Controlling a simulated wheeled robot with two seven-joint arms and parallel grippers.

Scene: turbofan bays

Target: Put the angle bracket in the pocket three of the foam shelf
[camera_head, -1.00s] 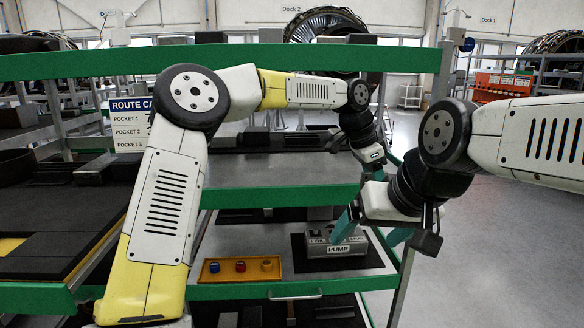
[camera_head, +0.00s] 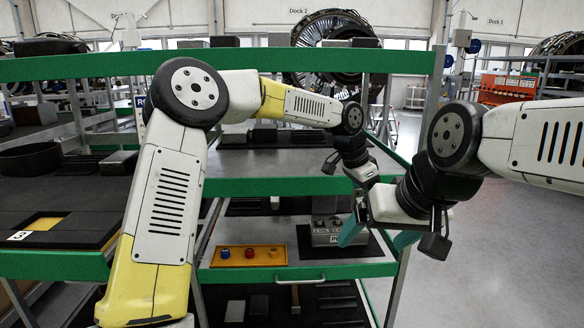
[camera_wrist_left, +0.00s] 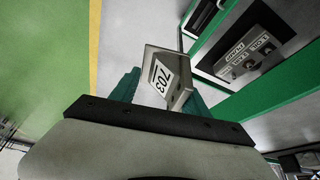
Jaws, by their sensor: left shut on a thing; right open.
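The angle bracket (camera_wrist_left: 168,78), a pale metal piece marked 703, is held between the teal fingers of my left gripper (camera_wrist_left: 160,88) in the left wrist view. In the head view the left wrist reaches over the cart's right side; its fingers and the bracket are hidden behind my right gripper. My right gripper (camera_head: 380,237) is open and empty at the cart's right end, in front of the pump block. The dark foam shelf (camera_head: 85,232) is at left in the head view. It shows a yellow-floored pocket (camera_head: 45,224) with a tag reading 3 (camera_head: 19,236), partly cropped.
A yellow tray (camera_head: 285,263) with small coloured parts sits on the lower shelf, beside a grey pump block (camera_head: 326,235). Green shelf rails (camera_head: 290,187) cross the front. A dark round part (camera_head: 30,158) lies behind the foam. Open floor (camera_head: 490,250) is at right.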

